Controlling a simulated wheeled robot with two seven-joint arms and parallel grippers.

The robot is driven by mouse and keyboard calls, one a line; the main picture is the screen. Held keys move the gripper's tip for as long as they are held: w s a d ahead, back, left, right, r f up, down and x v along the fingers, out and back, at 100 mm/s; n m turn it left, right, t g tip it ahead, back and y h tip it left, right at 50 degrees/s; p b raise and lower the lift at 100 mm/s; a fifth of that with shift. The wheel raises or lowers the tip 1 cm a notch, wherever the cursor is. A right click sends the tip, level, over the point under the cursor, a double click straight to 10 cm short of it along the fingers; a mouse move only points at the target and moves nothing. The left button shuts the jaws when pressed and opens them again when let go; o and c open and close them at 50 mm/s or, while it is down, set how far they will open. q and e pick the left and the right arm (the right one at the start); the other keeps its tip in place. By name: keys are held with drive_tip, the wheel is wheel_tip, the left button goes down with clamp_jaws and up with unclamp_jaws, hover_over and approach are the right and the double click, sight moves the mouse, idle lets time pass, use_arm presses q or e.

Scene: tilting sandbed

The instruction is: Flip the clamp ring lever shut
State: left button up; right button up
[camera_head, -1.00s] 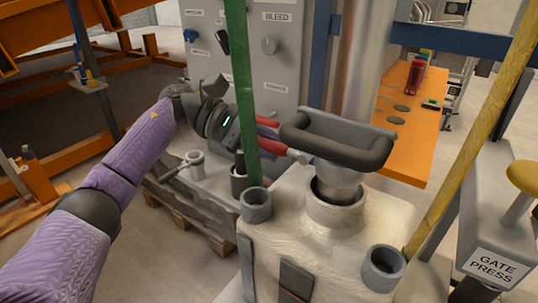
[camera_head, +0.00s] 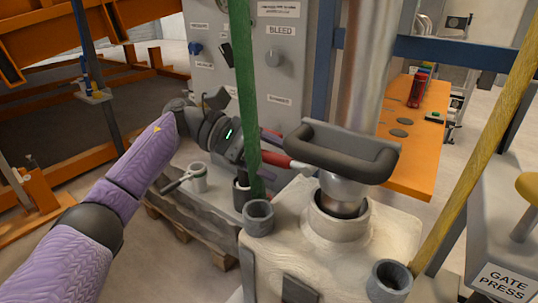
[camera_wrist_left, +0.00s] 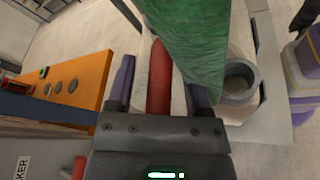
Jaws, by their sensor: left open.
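The lever is a red handle (camera_head: 277,159) with a pale end, reaching toward the neck beneath the dark U-shaped handle in the head view. The red lever (camera_wrist_left: 159,78) also shows in the left wrist view, lengthwise between my fingers. My left gripper (camera_head: 266,158) is open, with its purple fingers on either side of the lever. In the left wrist view the gripper (camera_wrist_left: 160,82) shows gaps beside the red handle. The green post hides part of the gripper in the head view. The clamp ring itself is not clear. My right gripper is not in view.
The green post (camera_head: 242,90) stands close in front of my left gripper. The dark U-shaped handle (camera_head: 345,158) is just right of the lever. Grey cups (camera_head: 258,218) sit on the pale block's corners. A grey panel (camera_head: 268,90) stands behind; an orange table (camera_head: 415,150) is at right.

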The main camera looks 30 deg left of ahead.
use_arm(q)
drive_tip(key=v, duration=1)
